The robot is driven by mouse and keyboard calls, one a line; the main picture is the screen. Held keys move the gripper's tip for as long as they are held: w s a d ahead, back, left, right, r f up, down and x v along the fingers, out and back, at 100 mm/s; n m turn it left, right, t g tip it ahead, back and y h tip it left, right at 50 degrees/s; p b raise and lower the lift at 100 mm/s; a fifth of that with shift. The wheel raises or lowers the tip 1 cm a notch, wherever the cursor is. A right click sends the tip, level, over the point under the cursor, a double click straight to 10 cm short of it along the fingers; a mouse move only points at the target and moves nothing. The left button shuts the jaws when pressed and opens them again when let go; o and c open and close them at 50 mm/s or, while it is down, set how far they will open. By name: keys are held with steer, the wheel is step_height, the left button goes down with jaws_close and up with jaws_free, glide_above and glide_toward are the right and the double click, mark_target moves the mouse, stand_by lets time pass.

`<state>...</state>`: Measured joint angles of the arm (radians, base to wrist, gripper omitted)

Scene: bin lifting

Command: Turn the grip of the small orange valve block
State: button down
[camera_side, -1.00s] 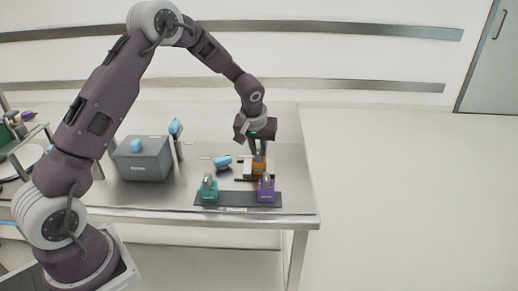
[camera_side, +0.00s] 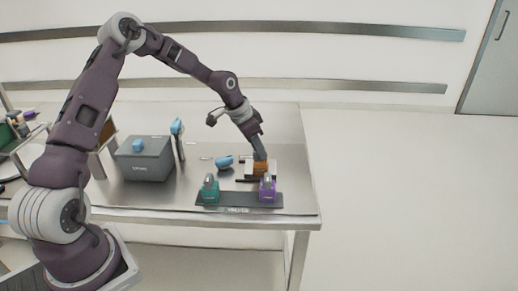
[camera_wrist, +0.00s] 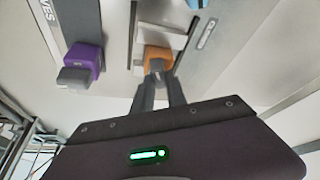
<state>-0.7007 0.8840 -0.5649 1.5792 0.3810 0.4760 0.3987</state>
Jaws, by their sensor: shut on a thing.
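The small orange valve block (camera_side: 261,168) sits on a pale base near the right part of the table. It also shows in the wrist view (camera_wrist: 157,53), with its grip between my fingertips. My gripper (camera_side: 259,155) comes down on it from the upper left at a tilt. In the wrist view my gripper (camera_wrist: 158,72) is shut on the grip of the orange block. The fingers hide much of that grip.
A purple valve block (camera_side: 267,188) and a teal one (camera_side: 210,189) stand on a dark strip (camera_side: 239,200) in front. A blue item (camera_side: 224,162) lies to the left. A grey bin (camera_side: 145,165) stands further left.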

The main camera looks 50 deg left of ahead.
steer(key=m, duration=0.2)
steer(key=m+g+h, duration=0.1)
steer(key=m, duration=0.1)
steer(key=shift+a+m+h, duration=0.2)
steer(key=shift+m+h, duration=0.1)
steer(key=shift+m, duration=0.4)
steer(key=c, duration=1.3)
jaws_free()
steer(key=shift+r, duration=0.1)
steer(key=v, duration=0.7)
steer(key=shift+w, duration=0.1)
